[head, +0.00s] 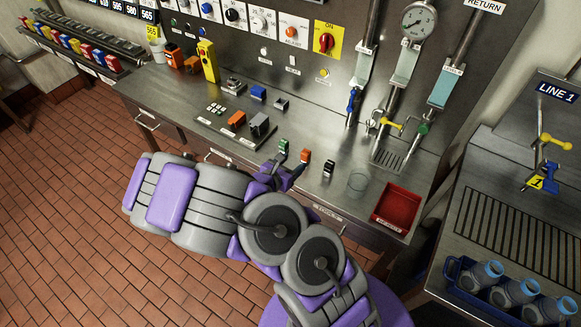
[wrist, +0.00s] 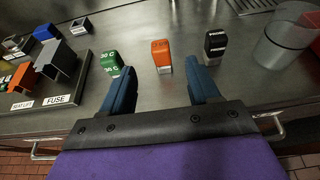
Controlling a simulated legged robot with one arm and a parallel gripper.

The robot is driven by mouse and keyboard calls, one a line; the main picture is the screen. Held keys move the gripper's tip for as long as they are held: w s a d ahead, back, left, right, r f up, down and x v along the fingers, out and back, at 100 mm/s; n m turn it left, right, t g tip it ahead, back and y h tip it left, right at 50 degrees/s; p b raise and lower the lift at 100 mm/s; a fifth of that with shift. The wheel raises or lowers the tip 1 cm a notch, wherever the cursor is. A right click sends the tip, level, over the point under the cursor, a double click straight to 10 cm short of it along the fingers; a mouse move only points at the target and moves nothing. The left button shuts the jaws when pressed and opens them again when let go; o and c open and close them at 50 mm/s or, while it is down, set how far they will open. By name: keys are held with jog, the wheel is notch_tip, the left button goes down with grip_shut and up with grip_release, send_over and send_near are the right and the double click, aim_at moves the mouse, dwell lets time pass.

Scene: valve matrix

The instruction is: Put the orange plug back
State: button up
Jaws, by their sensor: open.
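An orange-topped block with a pale labelled lower part, likely the orange plug (wrist: 161,56), stands upright on the steel bench. In the head view it (head: 305,156) is just right of my gripper (head: 284,170). In the wrist view my gripper (wrist: 159,68) is open and empty. Its two blue fingers point toward the orange block, which appears between and slightly beyond their tips; I cannot tell the exact depth. A similar green block (wrist: 112,65) stands by the left fingertip, and a black one (wrist: 214,45) stands beyond the right. Another orange piece (head: 236,120) sits on a dark plate.
The dark plate with a FUSE label (wrist: 58,99) holds a grey block (wrist: 62,62) at left. A clear cup (head: 357,181) and a red tray (head: 396,207) stand to the right. Valves and pipes rise behind. Bare steel lies around the blocks.

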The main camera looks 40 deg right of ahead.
jog(key=s+d+r+m+g+h, duration=0.25)
jog(key=s+r+m, duration=0.25)
jog(key=r+m, duration=0.5)
jog(key=s+r+m+g+y, duration=0.3)
jog(key=s+r+m+g, duration=0.25)
jog(key=s+r, duration=0.35)
jog(key=s+a+r+m+y, duration=0.1)
jog(key=s+a+m+y, duration=0.2)
jog(key=s+a+y, duration=0.3)
jog(key=s+a+m+t+y, duration=0.1)
jog(key=s+a+m+y, duration=0.3)
jog(key=s+a, duration=0.5)
jog(key=a+y, duration=0.2)
jog(key=a, duration=0.6)
jog(key=shift+a+r, duration=0.15)
jog(key=shift+r, duration=0.25)
jog(key=shift+s, duration=0.1)
